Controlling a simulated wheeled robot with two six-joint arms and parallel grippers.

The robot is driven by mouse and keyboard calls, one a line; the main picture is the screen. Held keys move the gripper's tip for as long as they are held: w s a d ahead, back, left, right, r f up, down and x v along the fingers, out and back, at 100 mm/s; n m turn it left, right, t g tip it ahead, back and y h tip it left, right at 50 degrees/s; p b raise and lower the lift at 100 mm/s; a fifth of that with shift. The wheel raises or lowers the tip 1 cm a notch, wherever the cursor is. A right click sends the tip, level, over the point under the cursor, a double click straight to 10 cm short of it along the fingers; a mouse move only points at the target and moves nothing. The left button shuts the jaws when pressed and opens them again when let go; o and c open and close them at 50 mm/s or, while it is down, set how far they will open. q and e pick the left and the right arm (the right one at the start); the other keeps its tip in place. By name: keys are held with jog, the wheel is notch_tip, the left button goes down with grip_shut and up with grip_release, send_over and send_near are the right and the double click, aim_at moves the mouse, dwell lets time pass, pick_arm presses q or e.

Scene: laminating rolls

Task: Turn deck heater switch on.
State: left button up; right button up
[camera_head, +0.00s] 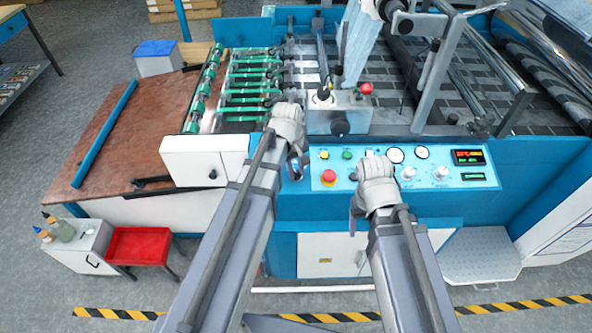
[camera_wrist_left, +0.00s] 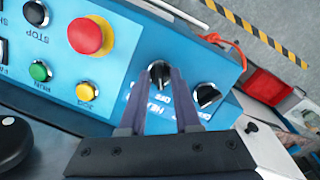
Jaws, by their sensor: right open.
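In the left wrist view, the two dark fingers of my left gripper (camera_wrist_left: 162,78) stand apart with a black rotary switch (camera_wrist_left: 158,70) between their tips. Whether they press on it is not clear. A second black rotary switch (camera_wrist_left: 207,95) sits to its right on the blue panel. In the head view, my left gripper (camera_head: 295,170) is at the left end of the control panel (camera_head: 458,180). My right gripper (camera_head: 355,222) is open and empty, hanging at the panel's front edge.
A red emergency button (camera_head: 328,177) is close to the right of my left gripper; it also shows in the left wrist view (camera_wrist_left: 90,35). Green (camera_wrist_left: 40,71) and yellow (camera_wrist_left: 86,91) buttons are nearby.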

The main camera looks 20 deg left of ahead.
pick_arm(q)
grip_shut()
jog(key=shift+s, duration=0.1)
dwell(0.4)
jog(key=m, duration=0.5)
jog(key=shift+d+m+y, duration=0.1)
jog(key=shift+m+y, duration=0.2)
jog(key=shift+y, duration=0.1)
jog(key=m+y, duration=0.1)
jog(key=m, duration=0.5)
jog(key=shift+d+g, duration=0.1)
jog(key=shift+g, duration=0.2)
jog(key=shift+o, duration=0.8)
grip_release()
jog(key=shift+o, duration=0.4)
